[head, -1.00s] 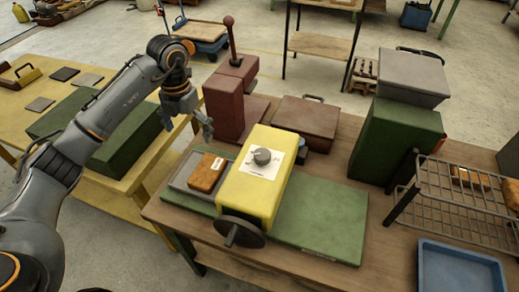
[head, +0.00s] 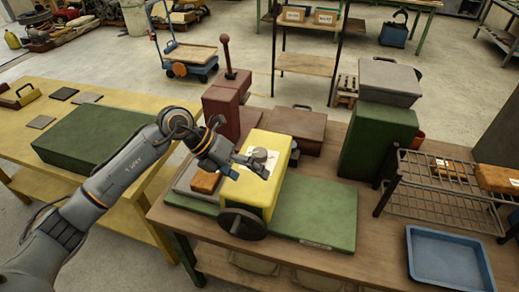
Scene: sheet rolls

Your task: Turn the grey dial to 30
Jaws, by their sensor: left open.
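The grey dial (head: 260,156) sits on a white plate on top of the yellow machine (head: 246,193), which stands on a green base on the wooden table. My left gripper (head: 252,170) is open, just in front and left of the dial, with its fingers over the plate. I cannot tell whether the fingers touch the dial. The gripper hides most of the plate, and the dial's scale and pointer cannot be read. My right gripper is not in view.
A dark handwheel (head: 241,223) sticks out of the machine's front. A red-brown press (head: 226,106) with a lever stands behind left. An orange-brown block (head: 205,181) lies left of the machine. A wire rack (head: 440,190) and blue tray (head: 447,262) are at right.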

